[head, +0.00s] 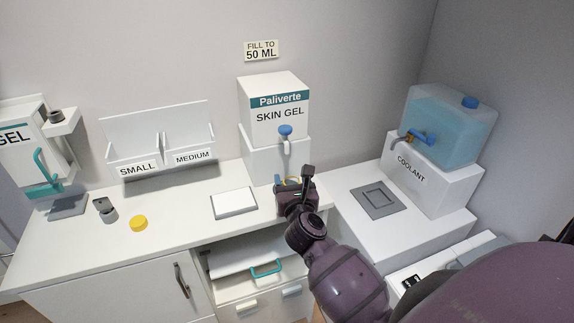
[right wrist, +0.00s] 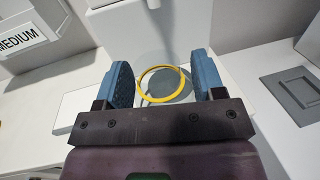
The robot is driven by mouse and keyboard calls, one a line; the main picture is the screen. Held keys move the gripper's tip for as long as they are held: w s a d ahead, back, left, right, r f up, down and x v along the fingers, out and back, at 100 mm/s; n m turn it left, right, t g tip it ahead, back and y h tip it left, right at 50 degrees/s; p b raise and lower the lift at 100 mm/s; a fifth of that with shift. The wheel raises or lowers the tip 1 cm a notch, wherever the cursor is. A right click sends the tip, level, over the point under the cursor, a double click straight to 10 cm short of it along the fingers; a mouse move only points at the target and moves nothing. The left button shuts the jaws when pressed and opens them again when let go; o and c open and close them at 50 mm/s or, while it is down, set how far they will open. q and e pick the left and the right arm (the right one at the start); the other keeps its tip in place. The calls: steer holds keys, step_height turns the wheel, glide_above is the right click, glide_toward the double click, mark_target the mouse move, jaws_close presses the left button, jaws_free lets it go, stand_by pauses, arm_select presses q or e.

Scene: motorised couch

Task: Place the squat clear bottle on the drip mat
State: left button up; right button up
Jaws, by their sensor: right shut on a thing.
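My right gripper (head: 293,184) is in front of the Skin Gel dispenser, below its blue tap. In the right wrist view its two blue fingers (right wrist: 165,85) are on either side of a thin yellow ring, the rim of the squat clear bottle (right wrist: 140,82). The bottle's clear walls hardly show, and the gripper hides most of it in the head view. A round grey patch (right wrist: 178,90), perhaps the drip mat, shows through and beside the ring. I cannot tell whether the bottle touches it. My left gripper is not in view.
The Skin Gel box (head: 273,112) stands behind the gripper. A flat white pad (head: 233,203) lies to its left, and a yellow lid (head: 138,223) farther left. A grey square pad (head: 380,200) lies right, before the coolant tank (head: 450,127). A drawer (head: 250,268) below is partly open.

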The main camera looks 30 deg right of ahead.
mark_target(285, 157)
steer(key=x, duration=0.8)
steer(key=shift+s+f, duration=0.15)
steer(key=shift+f, duration=0.15)
steer(key=shift+f+b, duration=0.15)
steer(key=shift+b, duration=0.15)
steer(key=o, duration=0.9)
steer(key=shift+o, duration=0.2)
